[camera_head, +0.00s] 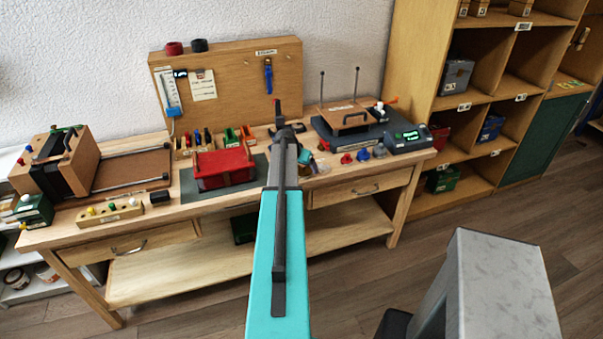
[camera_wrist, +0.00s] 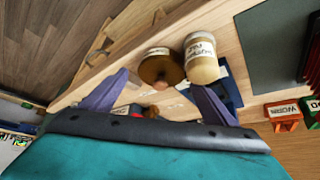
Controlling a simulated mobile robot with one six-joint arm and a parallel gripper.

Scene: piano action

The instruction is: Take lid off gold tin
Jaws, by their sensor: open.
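In the wrist view a round gold-brown tin (camera_wrist: 158,66) with a small knob on its lid stands on the wooden bench top. A pale label strip shows at its far edge. My gripper (camera_wrist: 158,80) is open, with one dark finger to the left of the tin and one to the right. Nothing is between the jaws at their own depth that I can make out as held. In the head view my gripper (camera_head: 281,125) is over the bench, and my arm hides part of that area. I cannot pick out the tin clearly there.
A cream labelled jar (camera_wrist: 202,62) stands close beside the tin, near the right finger. Labelled small bins (camera_wrist: 283,114) lie further right. In the head view, a red box (camera_head: 224,170) is left of my arm, and a dark press-like device (camera_head: 347,122) is right. The bench front edge is near.

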